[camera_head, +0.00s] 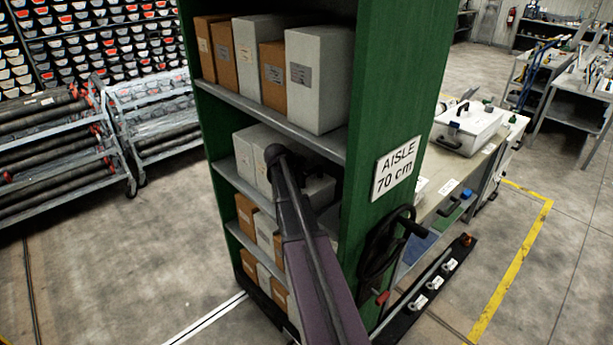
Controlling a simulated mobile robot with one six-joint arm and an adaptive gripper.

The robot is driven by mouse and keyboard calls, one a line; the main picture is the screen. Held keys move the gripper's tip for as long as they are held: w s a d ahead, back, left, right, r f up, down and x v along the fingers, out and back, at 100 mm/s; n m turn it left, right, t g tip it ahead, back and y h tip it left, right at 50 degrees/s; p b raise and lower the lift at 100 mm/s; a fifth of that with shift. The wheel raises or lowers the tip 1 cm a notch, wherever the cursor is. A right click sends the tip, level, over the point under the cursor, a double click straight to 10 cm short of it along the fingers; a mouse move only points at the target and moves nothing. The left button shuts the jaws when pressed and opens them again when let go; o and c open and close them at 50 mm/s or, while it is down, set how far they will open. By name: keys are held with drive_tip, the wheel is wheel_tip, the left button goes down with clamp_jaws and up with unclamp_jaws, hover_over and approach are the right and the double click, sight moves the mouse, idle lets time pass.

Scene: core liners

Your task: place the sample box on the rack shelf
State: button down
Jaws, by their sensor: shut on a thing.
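The rack (400,130) is a tall green-sided unit with grey shelves. My arm (310,240) reaches up from the bottom of the view across the rack's open front, its dark rounded joint (275,153) before the second shelf (232,178). I cannot make out my gripper; it is hidden behind the arm or in the dark of the second bay. White boxes (246,152) stand left of the arm.
The top shelf (270,122) holds several white and brown boxes. Lower shelves hold more boxes. An "AISLE 70 cm" sign (396,170) and a black cable coil (383,245) are on the rack's right side. A workbench (465,165) stands behind. Pipe racks (150,130) stand left; floor between is clear.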

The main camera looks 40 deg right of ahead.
drive_tip(key=shift+c, duration=2.3)
unclamp_jaws()
drive_tip(key=shift+a+r, duration=0.1)
drive_tip(key=shift+r, duration=0.05)
drive_tip(key=shift+p+v, duration=0.7)
drive_tip(key=shift+v, duration=0.1)
drive_tip(key=p+v, duration=0.7)
drive_tip(key=v, duration=0.3)
drive_tip(key=shift+a, duration=0.15)
